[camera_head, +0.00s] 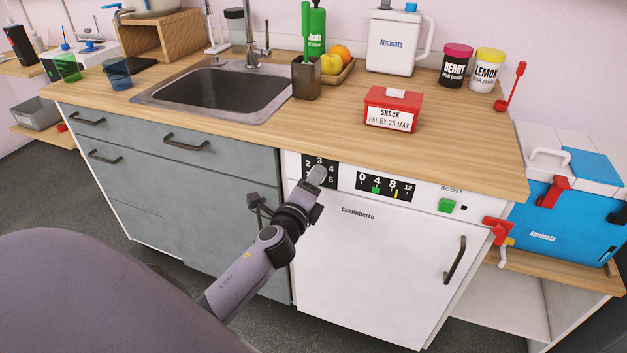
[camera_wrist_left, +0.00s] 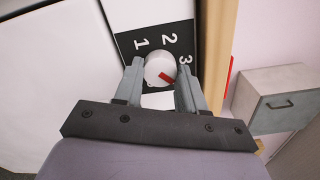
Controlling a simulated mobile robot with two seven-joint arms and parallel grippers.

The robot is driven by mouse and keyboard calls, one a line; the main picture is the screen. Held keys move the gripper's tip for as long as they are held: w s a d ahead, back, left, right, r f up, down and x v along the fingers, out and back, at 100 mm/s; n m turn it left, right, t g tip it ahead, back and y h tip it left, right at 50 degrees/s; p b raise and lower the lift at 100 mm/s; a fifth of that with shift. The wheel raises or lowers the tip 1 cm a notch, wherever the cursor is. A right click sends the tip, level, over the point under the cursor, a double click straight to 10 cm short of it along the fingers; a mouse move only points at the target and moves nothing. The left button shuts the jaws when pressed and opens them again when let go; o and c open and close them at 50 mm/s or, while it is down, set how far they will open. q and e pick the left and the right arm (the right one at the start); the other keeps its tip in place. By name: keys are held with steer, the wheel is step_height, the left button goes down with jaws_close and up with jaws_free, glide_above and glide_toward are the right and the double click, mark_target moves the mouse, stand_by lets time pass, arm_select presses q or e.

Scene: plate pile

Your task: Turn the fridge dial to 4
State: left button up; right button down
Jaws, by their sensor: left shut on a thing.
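The fridge dial (camera_head: 317,174) is a light round knob on a black number panel (camera_head: 309,163) at the top left of the white fridge front. In the left wrist view the dial (camera_wrist_left: 158,69) has a red mark pointing to the lower right, below the 3. The digits 1, 2 and 3 show there; other digits are hidden by my gripper. My left gripper (camera_head: 309,189) reaches the dial from the front. In the left wrist view its fingers (camera_wrist_left: 160,76) stand on both sides of the knob and are shut on it. My right gripper is not in view.
The wooden counter (camera_head: 440,140) overhangs just above the panel. A slider scale (camera_head: 385,187) and a green button (camera_head: 446,205) sit right of the dial. The fridge handle (camera_head: 455,261) is at the right. Grey drawers (camera_head: 180,165) stand left.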

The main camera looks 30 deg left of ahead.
arm_select(q)
steer(key=shift+m, duration=1.1)
steer(key=o, duration=1.1)
steer(key=shift+v, duration=3.65)
steer(key=shift+f, duration=0.1)
steer(key=s+d+f+n+g+h+p, duration=0.2)
steer(key=s+d+f+n, duration=0.1)
steer(key=s+n, duration=0.3)
steer(key=s+d+f+n+g+h+p, duration=0.2)
steer(key=s+d+f+n, duration=0.2)
steer(key=s+d+n, duration=0.1)
steer(key=s+d+f+n+g+h+p, duration=0.2)
steer(key=s+d+f+n, duration=0.1)
steer(key=s+n, duration=0.4)
steer(key=shift+s+d+f+n+g+h+p, duration=0.15)
steer(key=shift+s+d+n+g+p, duration=0.05)
steer(key=shift+d+n, duration=0.15)
steer(key=shift+s+d+f+n+g+h+p, duration=0.1)
steer(key=shift+s+d+n+g+h+p, duration=0.1)
steer(key=shift+d+n, duration=0.15)
